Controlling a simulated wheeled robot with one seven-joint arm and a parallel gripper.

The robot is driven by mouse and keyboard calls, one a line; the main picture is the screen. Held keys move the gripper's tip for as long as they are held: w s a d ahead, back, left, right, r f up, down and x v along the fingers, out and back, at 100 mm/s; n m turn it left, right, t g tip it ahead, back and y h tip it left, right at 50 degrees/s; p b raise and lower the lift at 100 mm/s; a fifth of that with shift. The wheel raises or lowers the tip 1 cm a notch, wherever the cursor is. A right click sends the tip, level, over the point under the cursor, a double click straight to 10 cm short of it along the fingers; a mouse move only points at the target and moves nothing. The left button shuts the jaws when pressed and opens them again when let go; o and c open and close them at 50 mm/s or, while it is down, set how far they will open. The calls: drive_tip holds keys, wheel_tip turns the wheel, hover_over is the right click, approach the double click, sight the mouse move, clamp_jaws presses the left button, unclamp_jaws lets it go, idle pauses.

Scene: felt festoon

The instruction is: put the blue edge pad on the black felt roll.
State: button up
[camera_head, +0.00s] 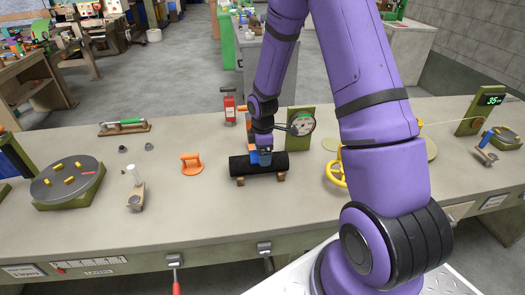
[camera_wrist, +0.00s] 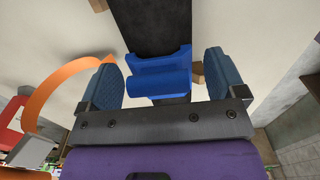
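The black felt roll (camera_head: 282,164) lies lengthwise across small wooden blocks near the middle of the bench. In the wrist view the roll (camera_wrist: 150,22) runs up the picture, between my fingers. The blue edge pad (camera_wrist: 158,76) sits at the roll, covering part of its width, and seems to rest on it. My gripper (camera_head: 258,154) is down at the roll. In the wrist view my gripper (camera_wrist: 166,78) is open, with one finger on each side of the pad. A gap shows at the right finger; the left finger is very close, and contact there cannot be told.
An orange handled piece (camera_head: 191,163) stands left of the roll. A dial gauge (camera_head: 301,121) on a green plate stands behind it, and a yellow wheel (camera_head: 337,172) to the right. A round tray (camera_head: 68,183) with yellow pieces is at the left.

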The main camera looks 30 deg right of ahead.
drive_tip(key=s+a+r+m+t, duration=0.1)
drive_tip(key=s+r+m, duration=0.1)
drive_tip(key=r, duration=0.9)
drive_tip(key=s+a+r+m, duration=0.1)
drive_tip(key=s+r, duration=0.1)
drive_tip(key=r, duration=0.9)
drive_tip(key=s+a+r+m+t, duration=0.2)
drive_tip(key=s+r+m, duration=0.3)
drive_tip(key=s, duration=0.7)
drive_tip(key=s+a+r+m+t, duration=0.2)
drive_tip(key=s+r+m, duration=0.3)
drive_tip(key=s+r, duration=0.5)
drive_tip(key=shift+s+a, duration=0.7)
drive_tip(key=shift+s, duration=0.15)
